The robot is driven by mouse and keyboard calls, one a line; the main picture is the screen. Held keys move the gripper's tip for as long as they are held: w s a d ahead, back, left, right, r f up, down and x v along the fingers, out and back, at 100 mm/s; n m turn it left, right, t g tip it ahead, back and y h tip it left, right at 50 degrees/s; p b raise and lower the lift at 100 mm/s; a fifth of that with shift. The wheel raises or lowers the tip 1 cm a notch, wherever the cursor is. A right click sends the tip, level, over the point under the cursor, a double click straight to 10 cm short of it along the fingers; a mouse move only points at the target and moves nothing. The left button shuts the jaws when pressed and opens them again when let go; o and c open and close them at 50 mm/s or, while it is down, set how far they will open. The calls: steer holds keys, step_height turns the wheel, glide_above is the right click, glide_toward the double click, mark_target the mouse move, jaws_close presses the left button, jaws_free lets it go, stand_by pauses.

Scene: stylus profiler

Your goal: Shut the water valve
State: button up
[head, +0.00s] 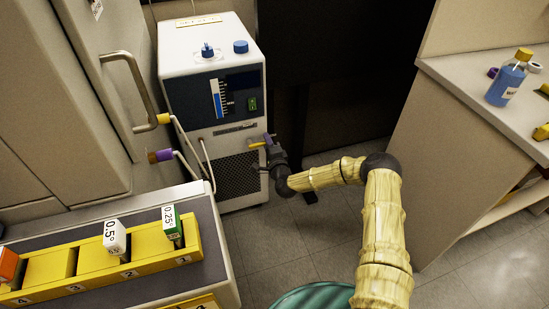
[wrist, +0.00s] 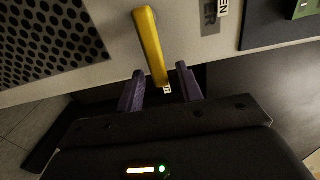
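The water valve's yellow lever handle (wrist: 149,40) is on the front of the white chiller unit (head: 185,58). In the head view the lever (head: 257,144) looks small, low at the unit's right front edge. My gripper (wrist: 159,76) is open, with its two purple fingers on either side of the lever's free end. I see gaps between the lever and both fingers, so it is not clamped. In the head view my gripper (head: 267,143) is at the unit's front and partly hides the valve. Small white labels by the lever are only partly readable.
Left are a grey cabinet with a long handle (head: 134,92), thin hoses (head: 186,140), and a yellow block rack (head: 145,248) on a bench. Right is a counter (head: 450,75) with a blue bottle (head: 508,80). Open tiled floor (head: 310,235) lies between.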

steer(key=p+v, duration=0.3)
steer(key=v, duration=1.4)
steer(key=shift+p, duration=0.4)
